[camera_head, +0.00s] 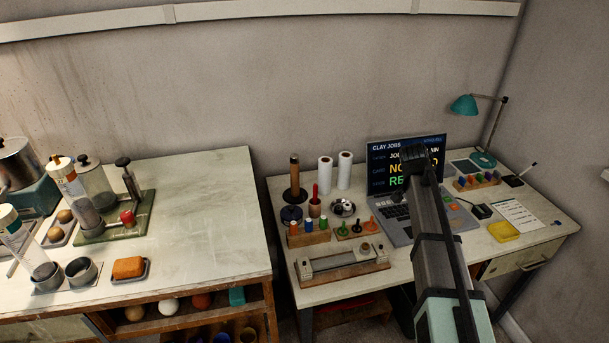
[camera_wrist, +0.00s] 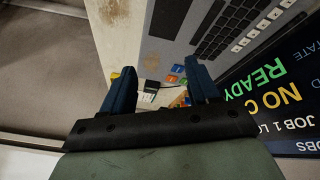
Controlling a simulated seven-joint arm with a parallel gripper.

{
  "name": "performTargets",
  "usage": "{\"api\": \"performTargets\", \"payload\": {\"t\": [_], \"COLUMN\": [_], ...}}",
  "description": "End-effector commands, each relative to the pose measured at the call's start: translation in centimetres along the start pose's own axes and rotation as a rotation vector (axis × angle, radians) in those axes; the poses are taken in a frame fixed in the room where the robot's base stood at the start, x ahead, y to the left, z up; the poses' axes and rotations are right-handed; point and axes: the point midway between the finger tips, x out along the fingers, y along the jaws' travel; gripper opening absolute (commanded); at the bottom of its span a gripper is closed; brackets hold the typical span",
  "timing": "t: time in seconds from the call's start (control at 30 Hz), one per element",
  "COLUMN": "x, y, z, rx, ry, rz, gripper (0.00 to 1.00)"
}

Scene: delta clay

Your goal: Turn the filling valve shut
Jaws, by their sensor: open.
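A small red knob (camera_head: 128,217) stands on a green stand (camera_head: 112,228) on the left bench. It may be the filling valve, but it is too small to tell for sure or to read its setting. A clear cylinder (camera_head: 97,182) and a dark-topped post (camera_head: 126,172) stand on the same base. My gripper (camera_wrist: 160,78) is open and empty in the wrist view, above the right desk by the laptop, far to the right of the stand. In the head view my arm covers part of the laptop, and the fingers cannot be made out.
The laptop (camera_head: 398,228) shows partly covered "CLAY JOBS" text. A tool rack (camera_head: 309,238), white rolls (camera_head: 325,175) and a teal lamp (camera_head: 464,104) stand on the right desk. A gap separates the desks. The left bench's right part (camera_head: 215,215) is clear.

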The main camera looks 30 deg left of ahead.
Motion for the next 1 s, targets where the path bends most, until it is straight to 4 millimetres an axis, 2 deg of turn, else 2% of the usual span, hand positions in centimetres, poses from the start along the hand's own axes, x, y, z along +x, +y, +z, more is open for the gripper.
{"api": "performTargets", "payload": {"t": [0.03, 0.1, 0.27, 0.5, 0.67, 0.8, 1.0], "x": [-1.5, -3.5, -8.3, -16.3, -22.2, -27.5, -35.5], "y": [-2.9, -6.2, -13.2, -22.6, -27.9, -31.8, -36.1], "z": [0.7, 2.1, 6.0, 13.3, 19.1, 24.8, 33.6], "rx": [-0.034, -0.08, -0.184, -0.349, -0.465, -0.57, -0.724], "ry": [-0.008, -0.021, -0.052, -0.099, -0.129, -0.156, -0.194], "rz": [-0.02, -0.043, -0.095, -0.168, -0.212, -0.247, -0.295], "gripper": [0.6, 0.6, 0.6, 0.6, 0.6, 0.6, 0.6]}}
